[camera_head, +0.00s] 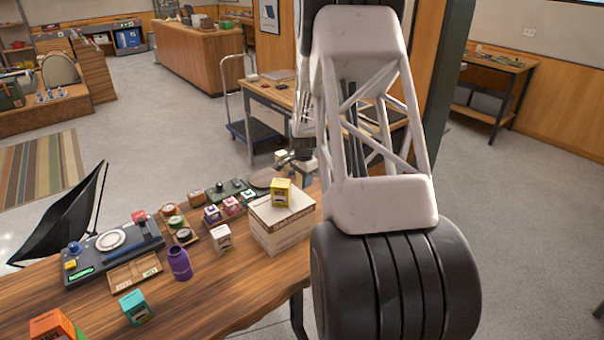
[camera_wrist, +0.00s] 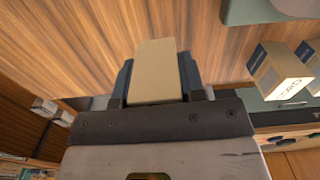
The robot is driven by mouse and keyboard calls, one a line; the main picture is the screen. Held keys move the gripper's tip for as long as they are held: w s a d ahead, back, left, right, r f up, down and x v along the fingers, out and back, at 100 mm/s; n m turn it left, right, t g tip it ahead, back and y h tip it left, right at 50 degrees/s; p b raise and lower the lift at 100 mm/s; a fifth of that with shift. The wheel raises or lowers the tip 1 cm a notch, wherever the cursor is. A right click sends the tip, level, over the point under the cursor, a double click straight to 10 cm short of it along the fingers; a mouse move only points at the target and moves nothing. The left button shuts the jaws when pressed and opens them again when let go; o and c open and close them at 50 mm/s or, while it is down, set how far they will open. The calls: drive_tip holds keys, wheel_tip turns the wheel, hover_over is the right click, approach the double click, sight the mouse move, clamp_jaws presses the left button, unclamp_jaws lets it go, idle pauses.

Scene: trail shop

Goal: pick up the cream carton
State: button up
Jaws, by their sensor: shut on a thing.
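My gripper (camera_wrist: 157,80) is shut on the cream carton (camera_wrist: 155,68). In the wrist view the carton shows a plain tan-cream face between the two dark fingers, with wood behind it. In the head view my gripper (camera_head: 290,159) is small, beyond the cardboard box and partly hidden by my own arm. A small pale part of the carton (camera_head: 280,155) shows beside the fingers there. I cannot tell how high it is above the wood.
A taped cardboard box (camera_head: 282,226) with a yellow carton (camera_head: 281,192) on top stands on the wooden counter. A white carton (camera_head: 222,237), a purple bottle (camera_head: 180,263) and a teal carton (camera_head: 135,307) stand nearby. The wrist view shows a labelled carton (camera_wrist: 283,72) at right.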

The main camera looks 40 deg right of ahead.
drive_tip(key=shift+s+a+r, duration=0.1)
drive_tip(key=shift+s+a, duration=0.45)
drive_tip(key=shift+s, duration=0.4)
drive_tip(key=shift+s+a+r, duration=0.15)
drive_tip(key=shift+s+a, duration=0.45)
drive_tip(key=shift+s, duration=0.3)
drive_tip(key=shift+s+a+r, duration=0.1)
drive_tip(key=shift+s+a, duration=0.45)
drive_tip(key=shift+s, duration=0.4)
